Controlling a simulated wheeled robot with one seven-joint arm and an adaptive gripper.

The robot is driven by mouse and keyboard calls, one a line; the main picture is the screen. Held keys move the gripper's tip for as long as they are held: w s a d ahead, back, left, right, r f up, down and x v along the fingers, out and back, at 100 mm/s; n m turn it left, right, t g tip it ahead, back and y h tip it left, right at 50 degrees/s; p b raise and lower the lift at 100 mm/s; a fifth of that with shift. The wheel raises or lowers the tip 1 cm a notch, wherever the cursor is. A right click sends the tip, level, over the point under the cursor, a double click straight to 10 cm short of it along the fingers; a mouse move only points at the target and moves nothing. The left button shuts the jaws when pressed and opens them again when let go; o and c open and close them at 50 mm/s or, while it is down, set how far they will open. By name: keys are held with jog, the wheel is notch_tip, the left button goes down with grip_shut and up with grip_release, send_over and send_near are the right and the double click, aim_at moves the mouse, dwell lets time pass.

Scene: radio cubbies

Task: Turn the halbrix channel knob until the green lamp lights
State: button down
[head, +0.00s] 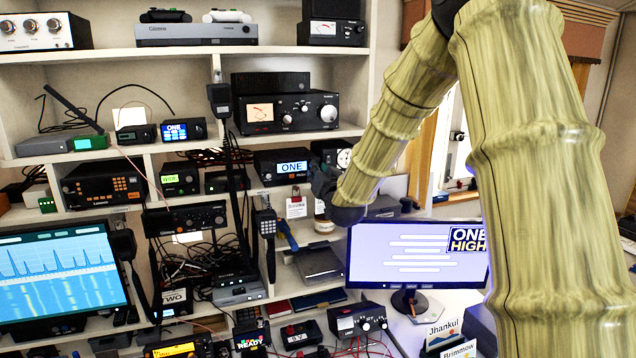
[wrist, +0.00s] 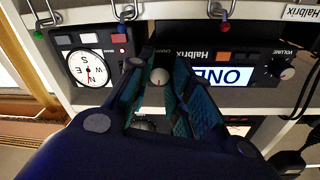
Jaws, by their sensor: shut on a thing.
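The Halbrix radio (wrist: 205,95) is a dark box with a bright display reading ONE (wrist: 222,76); it shows upside down in the wrist view. It also sits on a middle shelf in the head view (head: 262,170). Its pale round channel knob (wrist: 159,76) is between the fingers of my gripper (wrist: 160,84), which are shut on it. In the head view my gripper (head: 322,182) is at the radio's right end and hides the knob. I see no lit green lamp on the radio's visible face.
A dial unit (wrist: 90,68) stands beside the radio, close to my gripper. A volume knob (wrist: 283,70) is at the radio's other end. Cables and a hand microphone (head: 266,222) hang nearby. A monitor reading ONE HIGH (head: 415,255) stands below my arm.

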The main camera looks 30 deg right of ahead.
jog(key=shift+f+n+b, duration=0.1)
jog(key=shift+n+b, duration=0.4)
jog(key=shift+n, duration=0.2)
jog(key=c, duration=1.3)
grip_release()
jog(key=shift+d, duration=0.1)
jog(key=shift+o, duration=0.2)
jog(key=v, duration=1.2)
